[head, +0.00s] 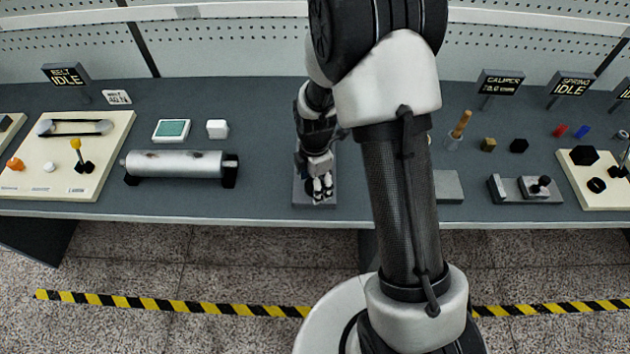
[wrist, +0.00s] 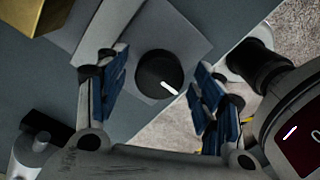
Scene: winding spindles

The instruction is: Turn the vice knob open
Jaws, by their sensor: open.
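A round black knob (wrist: 158,74) with a white pointer line sits on a light grey plate (wrist: 192,38) in the wrist view. My gripper (wrist: 164,72) is open, one finger on each side of the knob, with visible gaps between. How far the fingertips are above the plate is hard to tell. In the head view my gripper (head: 322,190) points down over a grey base (head: 302,190) near the bench's front edge, and it hides the knob there.
A silver roller (head: 175,164) on black supports lies to the left. To the right are a flat grey block (head: 447,187) and a grey fixture (head: 510,190) with a black knob. A golden block (wrist: 35,14) is in the wrist view's upper left corner. My arm hides the bench's middle.

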